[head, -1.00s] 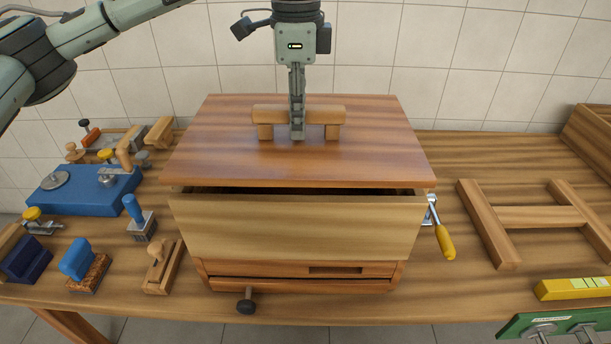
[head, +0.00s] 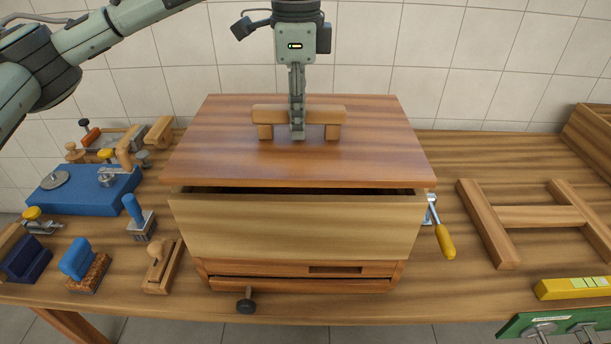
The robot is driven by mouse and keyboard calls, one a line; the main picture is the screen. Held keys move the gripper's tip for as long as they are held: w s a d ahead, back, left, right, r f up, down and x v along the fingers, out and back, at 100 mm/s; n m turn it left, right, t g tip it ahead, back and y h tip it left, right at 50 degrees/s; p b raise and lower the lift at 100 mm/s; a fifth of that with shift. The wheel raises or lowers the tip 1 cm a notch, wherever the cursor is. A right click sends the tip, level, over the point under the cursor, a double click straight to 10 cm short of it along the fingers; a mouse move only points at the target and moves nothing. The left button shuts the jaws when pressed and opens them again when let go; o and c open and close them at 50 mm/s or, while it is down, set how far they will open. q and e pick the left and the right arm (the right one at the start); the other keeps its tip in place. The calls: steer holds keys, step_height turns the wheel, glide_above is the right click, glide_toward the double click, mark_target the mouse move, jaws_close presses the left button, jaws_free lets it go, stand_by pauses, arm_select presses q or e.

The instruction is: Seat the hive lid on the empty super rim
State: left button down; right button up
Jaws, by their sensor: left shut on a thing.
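The hive lid (head: 290,165) is a flat reddish-brown wooden board with a wooden bar handle (head: 270,115) on top. My left gripper (head: 298,132) points down and is shut on the handle at its middle. The lid lies over the lighter wooden super (head: 295,228). A dark gap shows between the lid's front edge and the super's front rim, so the lid looks a little above the rim at the front. Whether it touches at the back is hidden. My right gripper is not in view.
The super stands on a wooden base (head: 230,283) on the bench. Left are a blue box (head: 80,192), brushes and small tools. Right are a yellow-handled tool (head: 445,241) close to the super, a wooden H-frame (head: 545,216) and a yellow level (head: 575,288).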

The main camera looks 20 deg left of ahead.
arm_select(q)
steer(key=shift+f, duration=1.4)
stand_by(2.8)
stand_by(0.3)
steer(key=c, duration=1.5)
jaws_free()
steer(key=shift+o, duration=0.2)
steer(key=shift+r, duration=0.6)
steer(key=shift+r, duration=0.35)
steer(key=shift+r, duration=0.35)
steer(key=shift+r, duration=0.35)
steer(key=shift+r, duration=0.1)
